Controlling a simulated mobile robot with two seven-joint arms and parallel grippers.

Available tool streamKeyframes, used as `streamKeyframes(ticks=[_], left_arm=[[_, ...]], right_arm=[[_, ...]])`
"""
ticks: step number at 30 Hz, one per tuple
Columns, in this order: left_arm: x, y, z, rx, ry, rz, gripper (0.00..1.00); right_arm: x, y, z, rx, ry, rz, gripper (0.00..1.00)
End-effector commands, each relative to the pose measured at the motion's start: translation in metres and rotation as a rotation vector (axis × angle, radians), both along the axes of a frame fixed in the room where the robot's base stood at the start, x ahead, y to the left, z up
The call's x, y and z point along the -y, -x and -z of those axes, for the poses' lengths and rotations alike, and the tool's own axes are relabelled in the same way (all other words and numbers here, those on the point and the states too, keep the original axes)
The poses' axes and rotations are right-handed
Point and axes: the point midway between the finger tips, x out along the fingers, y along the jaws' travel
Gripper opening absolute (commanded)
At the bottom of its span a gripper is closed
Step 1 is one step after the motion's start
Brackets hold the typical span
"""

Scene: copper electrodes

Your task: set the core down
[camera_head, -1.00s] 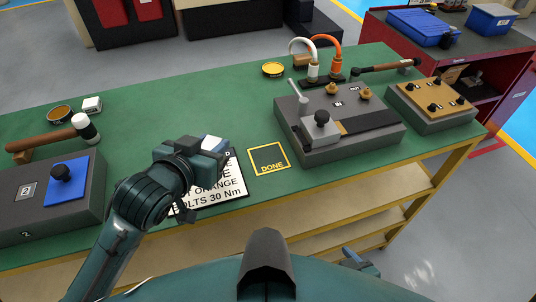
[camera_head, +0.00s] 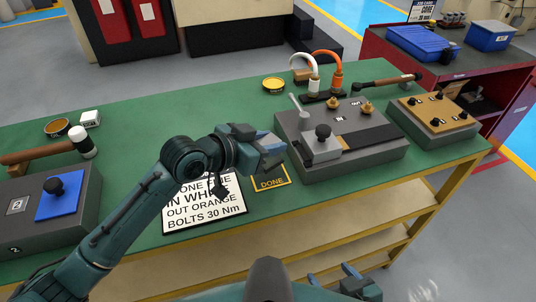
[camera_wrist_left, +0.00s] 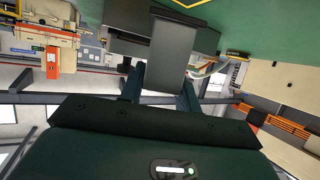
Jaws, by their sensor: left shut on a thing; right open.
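My left gripper (camera_head: 276,150) is above the bench, over the far edge of the yellow-framed DONE square (camera_head: 272,184) and just left of the grey fixture (camera_head: 352,155). It is shut on a plain grey block, the core (camera_wrist_left: 172,58), which shows between the fingers in the left wrist view. In the head view I cannot make the core out apart from the gripper. My right gripper (camera_head: 350,288) is open and low at the bottom edge, off the bench.
A white instruction card (camera_head: 205,212) lies under my left arm. A blue plate on a grey box (camera_head: 60,205) and a hammer (camera_head: 50,148) are at left. A tan-topped box (camera_head: 438,118) stands at right. White and orange cables (camera_head: 334,75) rise behind the fixture.

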Motion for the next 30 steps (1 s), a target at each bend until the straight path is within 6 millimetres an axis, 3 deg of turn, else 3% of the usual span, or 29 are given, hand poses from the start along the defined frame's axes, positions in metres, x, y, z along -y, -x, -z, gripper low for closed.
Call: streamKeyframes(ticks=[8,19,20,27,30], left_arm=[[0.000,0.000,0.033,0.001,0.002,0.000,0.00],[0.000,0.000,0.038,0.004,0.002,-0.001,0.00],[0.000,0.000,0.039,0.000,0.000,-0.001,0.34],[0.000,0.000,0.039,0.000,-0.001,-0.001,0.54],[0.000,0.000,0.039,0.000,-0.001,-0.001,0.54]], right_arm=[[0.001,-0.003,0.000,0.006,0.002,0.002,0.67],[0.001,-0.004,0.002,0.006,0.002,0.002,0.67],[0.001,-0.004,0.001,0.006,0.002,0.002,0.67],[0.001,-0.004,0.001,0.006,0.002,0.002,0.67],[0.000,-0.003,0.001,0.005,0.000,0.001,0.67]])
